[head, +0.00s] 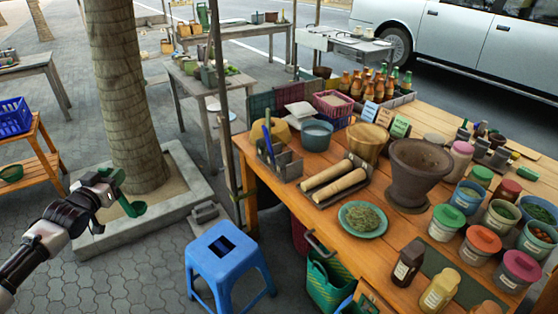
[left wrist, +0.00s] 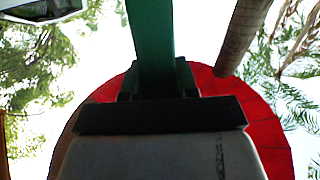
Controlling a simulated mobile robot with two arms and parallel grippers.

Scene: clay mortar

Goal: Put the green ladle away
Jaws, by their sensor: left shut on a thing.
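The green ladle (head: 134,209) is at the left of the head view, its bowl hanging at the lower right of my left gripper (head: 106,186). My left gripper is shut on the ladle and holds it in the air, in front of the palm trunk and away from the table. In the left wrist view the green handle (left wrist: 152,40) rises from between the dark fingers (left wrist: 160,112). My right gripper is not in view.
A palm trunk (head: 123,90) rises at left.

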